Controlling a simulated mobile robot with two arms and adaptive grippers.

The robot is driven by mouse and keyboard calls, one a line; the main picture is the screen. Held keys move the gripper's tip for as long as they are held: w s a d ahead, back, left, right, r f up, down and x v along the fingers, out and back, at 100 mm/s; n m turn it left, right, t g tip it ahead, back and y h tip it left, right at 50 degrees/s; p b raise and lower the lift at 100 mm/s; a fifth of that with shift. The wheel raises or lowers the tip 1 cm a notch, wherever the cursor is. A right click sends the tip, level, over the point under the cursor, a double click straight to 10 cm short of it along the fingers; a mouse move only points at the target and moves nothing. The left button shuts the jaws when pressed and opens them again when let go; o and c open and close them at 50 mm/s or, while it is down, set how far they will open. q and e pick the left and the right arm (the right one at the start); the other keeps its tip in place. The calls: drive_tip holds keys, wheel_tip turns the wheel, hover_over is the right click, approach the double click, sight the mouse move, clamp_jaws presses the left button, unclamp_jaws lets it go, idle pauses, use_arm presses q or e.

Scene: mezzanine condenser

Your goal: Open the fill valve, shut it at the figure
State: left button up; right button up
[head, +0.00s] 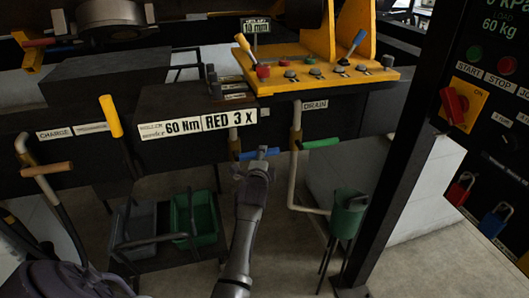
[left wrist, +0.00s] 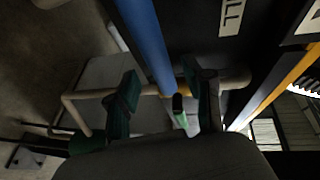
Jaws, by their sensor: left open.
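The fill valve's blue lever (head: 269,153) shows as a short blue bar below the bench in the head view. In the left wrist view the blue lever (left wrist: 149,40) is long and close, beside a white label (left wrist: 231,17) reading "ILL", its start cut off. My left gripper (head: 259,158) is at the lever. In the left wrist view its two fingers (left wrist: 168,82) stand apart, one on each side of the lever's line, with no clear contact. The display (head: 503,20) at the top right reads "kPa" and "60 kg"; its upper figure is partly cut off. My right gripper is out of view.
A green drain lever (head: 321,143) sits right of the blue one, above a green funnel (head: 346,213). A wooden-coloured lever (head: 47,169) and a yellow lever (head: 110,116) are at left. A dark post (head: 405,140) stands at right. Green bin (head: 195,215) below.

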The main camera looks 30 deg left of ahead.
use_arm(q)
drive_tip(key=shift+x, duration=1.8)
clamp_jaws()
